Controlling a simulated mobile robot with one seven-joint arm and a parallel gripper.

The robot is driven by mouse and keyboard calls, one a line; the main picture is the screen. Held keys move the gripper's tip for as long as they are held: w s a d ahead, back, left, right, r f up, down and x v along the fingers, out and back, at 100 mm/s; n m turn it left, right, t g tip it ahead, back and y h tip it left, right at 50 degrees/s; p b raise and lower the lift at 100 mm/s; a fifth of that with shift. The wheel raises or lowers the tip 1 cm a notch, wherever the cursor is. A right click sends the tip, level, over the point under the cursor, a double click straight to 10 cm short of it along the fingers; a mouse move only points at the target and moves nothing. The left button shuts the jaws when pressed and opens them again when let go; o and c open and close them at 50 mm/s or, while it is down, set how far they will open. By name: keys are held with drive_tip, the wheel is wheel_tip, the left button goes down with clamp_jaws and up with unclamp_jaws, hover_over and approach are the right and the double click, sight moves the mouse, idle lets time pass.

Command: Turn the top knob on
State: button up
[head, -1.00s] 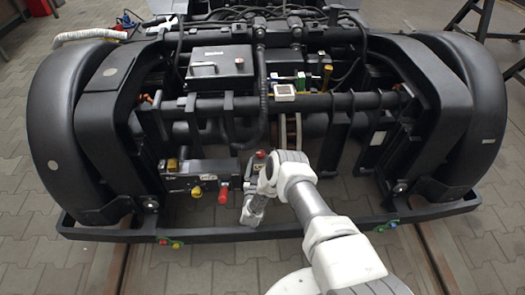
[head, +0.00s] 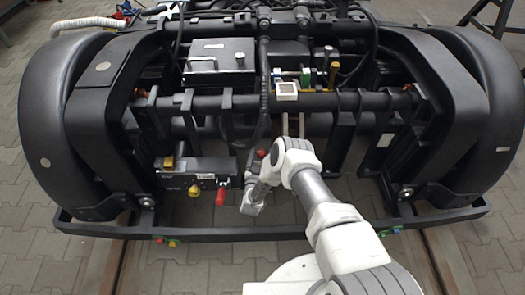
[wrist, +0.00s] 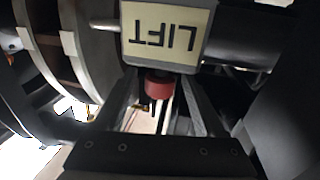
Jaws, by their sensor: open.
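A red knob (wrist: 158,87) sits directly by a pale plate marked LIFT (wrist: 165,32), which reads upside down in the wrist view. My gripper (wrist: 158,92) is open, with one dark finger on each side of the red knob. I cannot tell whether either finger touches it. In the head view the red knob (head: 261,154) shows just left of my white arm, at the front of the bogie. My arm hides the plate there, and the fingers are not clear in that view.
A black valve block to the left carries an upper yellow knob (head: 168,162), a lower yellow knob (head: 194,190) and a red knob (head: 221,196). A black front bar (head: 120,232) runs below. Pipes and cables crowd the space above.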

idle(0.3)
clamp_jaws()
drive_tip(key=shift+n+y, duration=0.3)
drive_tip(key=n+y, duration=0.2)
drive_tip(key=y, duration=0.2)
drive_tip(key=shift+n, duration=0.3)
drive_tip(key=n+y, duration=0.1)
drive_tip(key=y, duration=0.1)
drive_tip(key=n+g+y, duration=0.1)
drive_tip(key=n+y, duration=0.1)
drive_tip(key=y, duration=0.1)
drive_tip(key=shift+d+n+y, duration=0.1)
drive_tip(key=shift+n+y, duration=0.2)
drive_tip(key=n+g+y, duration=0.4)
drive_tip(key=y, duration=0.2)
drive_tip(key=shift+n, duration=0.4)
drive_tip(key=shift+n+g+y, duration=0.3)
drive_tip(key=shift+g+y, duration=0.2)
